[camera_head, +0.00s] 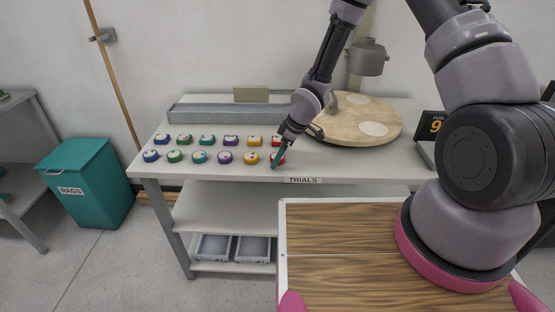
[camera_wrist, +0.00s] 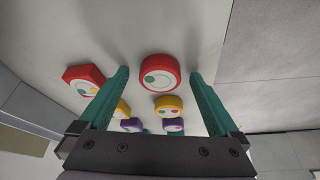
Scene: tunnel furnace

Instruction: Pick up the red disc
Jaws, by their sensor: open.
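A round red disc (camera_wrist: 160,69) with a white face and a green spot lies on the pale table, between the fingertips in the wrist view. A second red piece (camera_wrist: 84,78), more angular in outline, lies to the left, outside the left finger. In the head view, the front red disc (camera_head: 283,160) is partly hidden by a teal finger, and the back red piece (camera_head: 276,140) sits just behind it. My gripper (camera_wrist: 159,74) is open and empty, its teal fingers either side of the round disc. Whether they touch it, I cannot tell.
Two rows of coloured pieces run left along the table (camera_head: 225,172), the nearest a yellow one (camera_wrist: 168,105). A round beige board (camera_head: 350,115) stands to the right, a grey tray (camera_head: 215,113) behind. The table's front edge is close to the front row.

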